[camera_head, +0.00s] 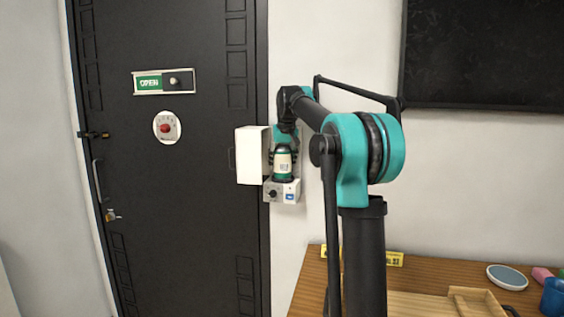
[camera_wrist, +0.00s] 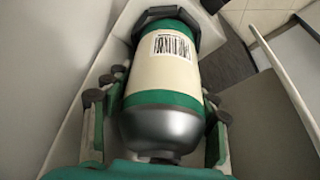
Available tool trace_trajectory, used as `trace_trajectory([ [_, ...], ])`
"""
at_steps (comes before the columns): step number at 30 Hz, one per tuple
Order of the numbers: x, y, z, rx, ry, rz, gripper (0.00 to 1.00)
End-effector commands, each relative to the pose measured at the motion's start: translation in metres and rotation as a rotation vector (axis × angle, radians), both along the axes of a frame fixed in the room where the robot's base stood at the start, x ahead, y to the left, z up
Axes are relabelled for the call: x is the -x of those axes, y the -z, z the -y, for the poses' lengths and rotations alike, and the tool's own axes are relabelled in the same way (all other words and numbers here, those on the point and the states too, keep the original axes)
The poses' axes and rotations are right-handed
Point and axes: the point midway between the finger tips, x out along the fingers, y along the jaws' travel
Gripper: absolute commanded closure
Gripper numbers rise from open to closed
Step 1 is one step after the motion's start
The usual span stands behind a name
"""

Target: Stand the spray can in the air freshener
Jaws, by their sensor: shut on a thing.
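The spray can (camera_head: 283,165) is green and cream with a dark top and appears upright in the head view. My gripper (camera_head: 283,152) is shut around its upper part. The can also fills the middle of the wrist view (camera_wrist: 165,65), where a barcode and a silver shoulder show between the fingers of my gripper (camera_wrist: 160,115). The air freshener (camera_head: 283,191) is a white wall unit with a dark knob and a blue label. Its white cover (camera_head: 252,155) stands open to the left. The can's lower end is at the unit's base; whether it rests there I cannot tell.
A black door (camera_head: 180,220) with an OPEN sign (camera_head: 163,81) and a red-knobbed dial (camera_head: 166,128) is to the left. A wooden table (camera_head: 430,270) with a blue-topped dish (camera_head: 507,277) and a blue cup (camera_head: 554,297) is at lower right. A dark board (camera_head: 485,55) hangs above.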

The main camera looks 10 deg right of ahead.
Motion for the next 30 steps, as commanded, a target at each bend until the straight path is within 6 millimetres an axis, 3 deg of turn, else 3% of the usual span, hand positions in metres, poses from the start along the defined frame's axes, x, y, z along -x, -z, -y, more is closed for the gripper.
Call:
trace_trajectory([
  [6,-0.0069,0.0026,0.0047,0.006,0.003,0.012,0.90],
  [7,-0.0069,0.0026,0.0047,0.006,0.003,0.013,0.39],
  [12,-0.0065,0.0013,0.0032,0.005,0.001,0.012,0.18],
  [30,-0.0038,0.0001,0.0008,0.002,0.000,0.009,0.18],
])
